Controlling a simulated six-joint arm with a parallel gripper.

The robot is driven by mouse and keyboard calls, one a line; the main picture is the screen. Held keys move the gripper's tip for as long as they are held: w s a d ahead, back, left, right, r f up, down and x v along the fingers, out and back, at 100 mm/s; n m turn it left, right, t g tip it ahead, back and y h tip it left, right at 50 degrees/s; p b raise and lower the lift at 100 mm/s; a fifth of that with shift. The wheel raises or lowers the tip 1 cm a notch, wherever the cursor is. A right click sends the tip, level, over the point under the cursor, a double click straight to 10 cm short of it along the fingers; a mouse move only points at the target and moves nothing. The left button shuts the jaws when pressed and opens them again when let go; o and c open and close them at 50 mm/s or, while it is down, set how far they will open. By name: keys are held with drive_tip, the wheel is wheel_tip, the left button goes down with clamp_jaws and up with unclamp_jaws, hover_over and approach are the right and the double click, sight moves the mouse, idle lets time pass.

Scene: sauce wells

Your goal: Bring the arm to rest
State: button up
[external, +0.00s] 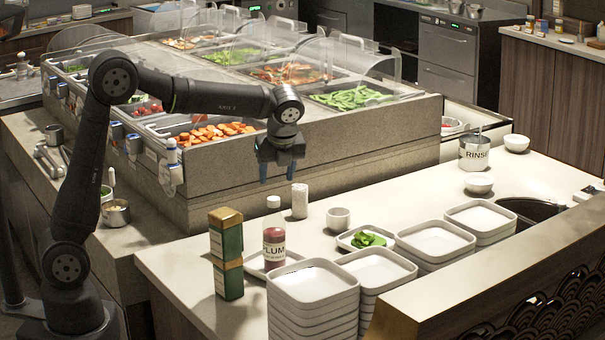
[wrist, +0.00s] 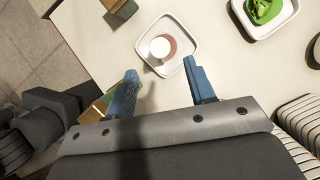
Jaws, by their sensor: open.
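My gripper (external: 278,171) hangs from the arm above the counter, pointing down, with its blue fingers apart and nothing between them. It also shows in the wrist view (wrist: 160,88), its two fingers spread. Below it, a plum sauce bottle (external: 274,234) with a white cap stands upright on a small white square tray (external: 252,264). In the wrist view the bottle (wrist: 163,47) is seen from above on the tray (wrist: 185,22), ahead of the fingers and apart from them.
Stacks of white square dishes (external: 313,285) stand at the front. A dish with green leaves (external: 367,240), a white shaker (external: 299,201) and a cup (external: 338,218) are nearby. The salad bar (external: 340,135) rises behind.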

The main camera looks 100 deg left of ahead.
drive_tip(key=x, duration=0.9)
drive_tip(key=shift+s+f, duration=0.1)
drive_tip(key=shift+f, duration=0.25)
drive_tip(key=v, duration=0.2)
drive_tip(key=a+v, duration=0.1)
drive_tip(key=v, duration=0.2)
drive_tip(key=shift+s+r, duration=0.2)
drive_tip(key=shift+r, duration=0.1)
drive_tip(key=w+d+r, duration=0.2)
drive_tip(key=d+r, duration=0.5)
drive_tip(key=d, duration=0.4)
drive_tip(key=m+t, duration=0.2)
drive_tip(key=m, duration=0.4)
approach(273, 199)
drive_tip(key=w+a, duration=0.8)
drive_tip(key=shift+s+a+f, duration=0.1)
drive_tip(key=shift+a+f, duration=0.15)
drive_tip(key=shift+a, duration=0.55)
drive_tip(key=shift+s+a+f, duration=0.1)
drive_tip(key=shift+a+f, duration=0.15)
drive_tip(key=shift+a, duration=0.5)
drive_tip(key=shift+a+f, duration=0.25)
drive_tip(key=shift+a, duration=0.55)
